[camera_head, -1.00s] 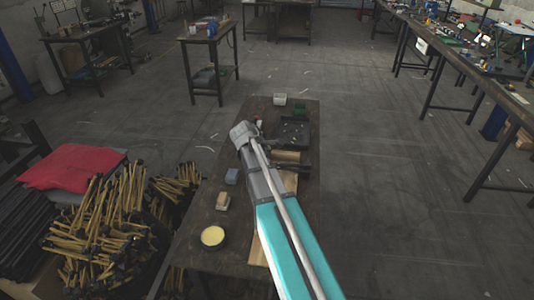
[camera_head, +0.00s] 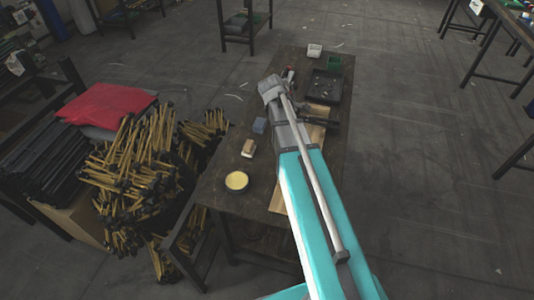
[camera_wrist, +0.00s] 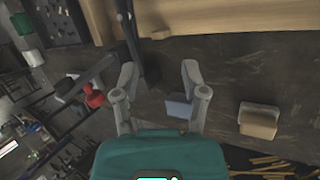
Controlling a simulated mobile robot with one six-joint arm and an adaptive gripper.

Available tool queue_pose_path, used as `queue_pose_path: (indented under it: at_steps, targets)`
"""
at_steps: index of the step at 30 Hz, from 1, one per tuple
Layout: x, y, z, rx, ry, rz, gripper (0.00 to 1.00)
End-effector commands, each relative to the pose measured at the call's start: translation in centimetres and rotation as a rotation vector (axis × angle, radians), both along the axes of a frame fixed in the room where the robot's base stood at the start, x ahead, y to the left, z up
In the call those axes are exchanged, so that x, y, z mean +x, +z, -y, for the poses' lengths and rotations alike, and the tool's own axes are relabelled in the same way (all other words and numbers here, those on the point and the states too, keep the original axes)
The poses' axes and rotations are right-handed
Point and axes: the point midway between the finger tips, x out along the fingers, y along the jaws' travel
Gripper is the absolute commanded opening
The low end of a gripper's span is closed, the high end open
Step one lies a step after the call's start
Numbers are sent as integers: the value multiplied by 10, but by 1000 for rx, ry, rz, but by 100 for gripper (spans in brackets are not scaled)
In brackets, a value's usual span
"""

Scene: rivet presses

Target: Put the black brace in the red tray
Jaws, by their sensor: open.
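My gripper (camera_wrist: 160,80) is open in the wrist view, with its two grey fingers apart and nothing held between them. It is above the dark workbench (camera_head: 215,186). A long dark bar (camera_wrist: 131,38) shows just beyond the fingers; I cannot tell whether it is the black brace. I make out no red tray in either view. In the head view my arm lies over the middle of the bench and hides part of it, and the fingers do not show clearly.
A blue block (camera_wrist: 179,107) lies near the right finger; a tan-and-white block (camera_wrist: 258,122) is farther right. Wooden boards (camera_wrist: 220,15) lie along the top. A red-headed item (camera_wrist: 94,96) is at left. A black tray (camera_head: 325,88), green box (camera_head: 334,63) and white box (camera_head: 314,50) stand at the bench's far end.

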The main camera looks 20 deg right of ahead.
Motion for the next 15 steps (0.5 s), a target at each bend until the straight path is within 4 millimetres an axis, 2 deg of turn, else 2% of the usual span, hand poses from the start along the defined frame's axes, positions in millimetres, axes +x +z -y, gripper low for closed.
queue_pose_path:
  at_steps: [1, 9, 15]
  targets:
    - [-17, -3, -14, 44, -44, 14, 57]
    - [-98, -20, -94, 328, -391, 56, 57]
    - [-150, -25, -141, 481, -627, 32, 57]
